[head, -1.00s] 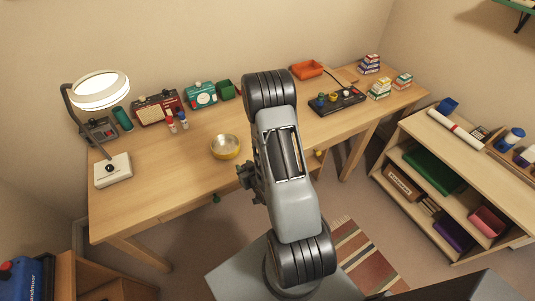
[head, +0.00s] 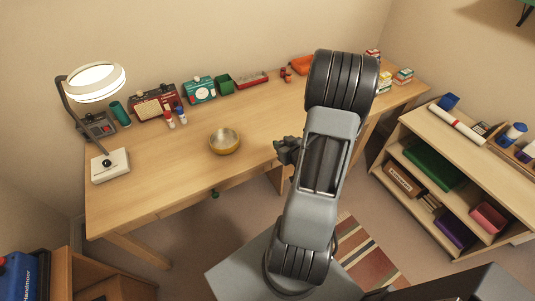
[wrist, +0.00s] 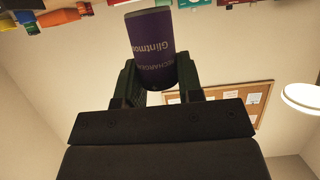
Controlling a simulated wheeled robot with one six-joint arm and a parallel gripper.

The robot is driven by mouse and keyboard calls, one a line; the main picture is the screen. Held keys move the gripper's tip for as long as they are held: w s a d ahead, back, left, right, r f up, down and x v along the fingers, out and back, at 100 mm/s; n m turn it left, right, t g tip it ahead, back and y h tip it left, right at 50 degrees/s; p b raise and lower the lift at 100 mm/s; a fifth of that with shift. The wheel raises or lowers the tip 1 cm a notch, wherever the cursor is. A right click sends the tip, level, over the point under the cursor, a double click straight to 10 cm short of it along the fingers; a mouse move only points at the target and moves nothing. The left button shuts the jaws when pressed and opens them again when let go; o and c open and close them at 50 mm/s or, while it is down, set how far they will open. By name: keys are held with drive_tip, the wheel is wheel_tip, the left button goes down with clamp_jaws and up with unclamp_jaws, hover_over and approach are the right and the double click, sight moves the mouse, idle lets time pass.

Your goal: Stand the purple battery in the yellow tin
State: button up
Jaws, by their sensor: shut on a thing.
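The purple battery (wrist: 152,48) is between the two fingers of my gripper (wrist: 158,82) in the wrist view, its printed lettering facing the camera. My gripper is shut on it. In the head view my gripper (head: 284,150) is over the front part of the desk, to the right of the yellow tin; I cannot make out the battery there.
A magnifier lamp (head: 110,165) stands at the desk's left end. Red and blue bottles (head: 176,118), a red radio (head: 153,104), a teal radio (head: 199,90) and a green box (head: 224,84) line the back. The desk (head: 165,180) around the tin is clear.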

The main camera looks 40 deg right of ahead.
drive_tip(key=shift+w+f+b, duration=0.3)
drive_tip(key=shift+f+b, duration=0.25)
drive_tip(key=shift+b, duration=0.2)
drive_tip(key=b+x, duration=0.2)
drive_tip(key=x, duration=0.1)
drive_tip(key=f+b+x, duration=0.1)
drive_tip(key=x, duration=0.3)
drive_tip(key=s+f+b+x, duration=0.1)
drive_tip(key=b+x, duration=0.1)
drive_tip(key=x, duration=0.1)
drive_tip(key=shift+w+a+f+b, duration=0.15)
drive_tip(key=shift+w+b, duration=0.15)
drive_tip(key=shift+w, duration=0.05)
drive_tip(key=shift+w+f+b, duration=0.2)
drive_tip(key=shift+f+b, duration=0.45)
drive_tip(key=shift+f, duration=0.35)
drive_tip(key=shift+w+f+b, duration=0.2)
drive_tip(key=shift+f+b, duration=0.45)
drive_tip(key=shift+f, duration=0.3)
drive_tip(key=shift+f, duration=0.1)
drive_tip(key=shift+f+b, duration=0.15)
drive_tip(key=shift+b, duration=0.15)
drive_tip(key=o, duration=1)
drive_tip(key=shift+c, duration=0.2)
